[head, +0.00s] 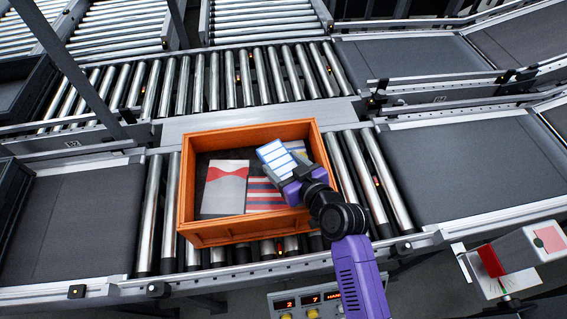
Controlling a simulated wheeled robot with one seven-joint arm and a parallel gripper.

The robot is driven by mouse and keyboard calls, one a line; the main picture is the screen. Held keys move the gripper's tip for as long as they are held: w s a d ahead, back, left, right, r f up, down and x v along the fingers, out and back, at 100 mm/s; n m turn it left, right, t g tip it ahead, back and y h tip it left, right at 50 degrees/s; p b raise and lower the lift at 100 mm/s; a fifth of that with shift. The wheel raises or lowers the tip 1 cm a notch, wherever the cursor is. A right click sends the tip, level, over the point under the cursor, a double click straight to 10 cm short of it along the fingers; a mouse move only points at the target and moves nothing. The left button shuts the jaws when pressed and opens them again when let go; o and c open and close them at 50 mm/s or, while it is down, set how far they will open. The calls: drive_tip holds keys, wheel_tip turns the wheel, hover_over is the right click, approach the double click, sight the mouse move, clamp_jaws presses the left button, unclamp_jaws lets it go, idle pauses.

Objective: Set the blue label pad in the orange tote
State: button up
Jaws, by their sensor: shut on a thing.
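The orange tote (215,233) stands on the near roller conveyor, open at the top. The blue label pad (272,155), with white labels on its face, is over the right half of the tote's opening. My gripper (289,177) reaches in from the lower right and is shut on the pad's near end. The pad looks tilted. I cannot tell how high it is above the tote's contents, or whether it touches them. My gripper hides part of the tote's right side and the fingertips are hard to make out.
Inside the tote lie a grey-white packet with a red band (224,190) and a striped packet (263,196). A partly hidden item (298,147) lies at the back right. Dark bare floor shows at the tote's back left. A control box (308,302) stands in front.

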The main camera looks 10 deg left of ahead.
drive_tip(key=shift+f+b, duration=0.35)
drive_tip(key=shift+b, duration=0.1)
drive_tip(key=shift+f+b, duration=0.3)
drive_tip(key=shift+r, duration=0.1)
drive_tip(key=o, duration=1.5)
drive_tip(key=shift+r, duration=0.1)
